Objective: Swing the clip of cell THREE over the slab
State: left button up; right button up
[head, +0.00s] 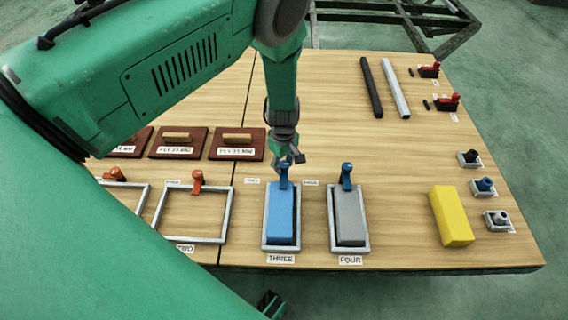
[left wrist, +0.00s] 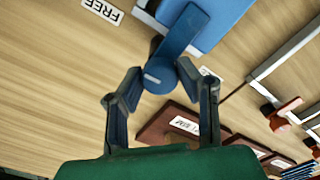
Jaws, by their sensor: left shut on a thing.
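Cell THREE (head: 268,236) is a light grey frame holding a blue slab (head: 282,215). Its blue clip (head: 284,173) is at the frame's far edge. In the left wrist view the clip (left wrist: 187,30) reaches from between my fingers up to the edge of the blue slab (left wrist: 222,18). My left gripper (head: 287,160) comes down from above and is shut on the clip's rounded end; it also shows in the left wrist view (left wrist: 162,98). Whether the clip lies over the slab is hard to tell.
Cell FOUR (head: 365,230), with a grey slab and blue clip (head: 346,175), stands just right. Empty cell TWO (head: 222,240) with an orange clip (head: 197,181) is left. Brown handled plates (head: 237,146) lie behind. A yellow block (head: 451,216) and several small fixtures are at right.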

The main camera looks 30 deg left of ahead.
aim_at(284, 163)
pick_arm(q)
jog(key=shift+w+a+r, duration=0.1)
jog(key=shift+w+r, duration=0.05)
jog(key=shift+w, duration=0.1)
jog(key=o, duration=1.1)
jog(key=shift+s, duration=0.1)
jog(key=shift+r, duration=0.35)
notch_tip(284, 163, up, 11)
jog(key=shift+r, duration=0.1)
